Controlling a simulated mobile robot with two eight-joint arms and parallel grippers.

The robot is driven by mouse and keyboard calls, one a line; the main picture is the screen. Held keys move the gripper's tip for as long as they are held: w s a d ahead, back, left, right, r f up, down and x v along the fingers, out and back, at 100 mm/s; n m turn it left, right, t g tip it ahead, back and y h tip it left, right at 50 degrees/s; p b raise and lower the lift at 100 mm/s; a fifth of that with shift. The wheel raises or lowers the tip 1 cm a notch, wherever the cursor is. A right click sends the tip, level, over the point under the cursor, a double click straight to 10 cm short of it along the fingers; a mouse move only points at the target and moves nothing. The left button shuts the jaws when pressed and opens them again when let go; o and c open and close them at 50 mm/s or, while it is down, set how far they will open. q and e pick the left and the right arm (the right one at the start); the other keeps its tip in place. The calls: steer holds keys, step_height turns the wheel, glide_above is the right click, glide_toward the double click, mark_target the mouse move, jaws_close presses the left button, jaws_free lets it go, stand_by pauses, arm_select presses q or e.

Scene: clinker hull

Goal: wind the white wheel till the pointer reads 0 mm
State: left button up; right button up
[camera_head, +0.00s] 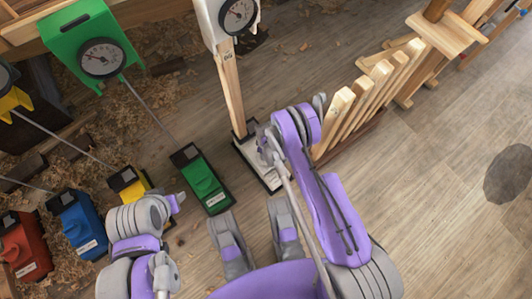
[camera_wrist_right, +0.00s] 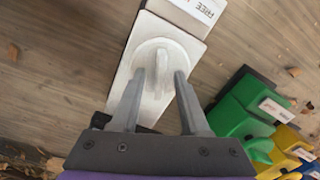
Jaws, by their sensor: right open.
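The white wheel (camera_wrist_right: 160,62) shows in the right wrist view as a pale disc with a raised grip, on a white base plate (camera_wrist_right: 136,70). My right gripper (camera_wrist_right: 160,78) is open, its fingertips apart at the wheel's near edge. I cannot tell if they touch it. In the head view my right gripper (camera_head: 266,146) is over the white base (camera_head: 270,183), and my arm hides the wheel. The white gauge (camera_head: 238,14) tops the wooden post; its pointer is too small to read exactly. My left arm's end (camera_head: 174,202) shows low left, its jaws unclear.
A green unit (camera_head: 204,185) stands just left of the white base, with yellow, blue (camera_head: 77,222) and red (camera_head: 24,245) ones further left. A rack of wooden slats (camera_head: 365,95) stands close on the right.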

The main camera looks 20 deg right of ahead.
step_height(320, 180, up, 11)
steer(key=p, duration=0.2)
steer(key=shift+f+p, duration=0.15)
steer(key=shift+p, duration=0.2)
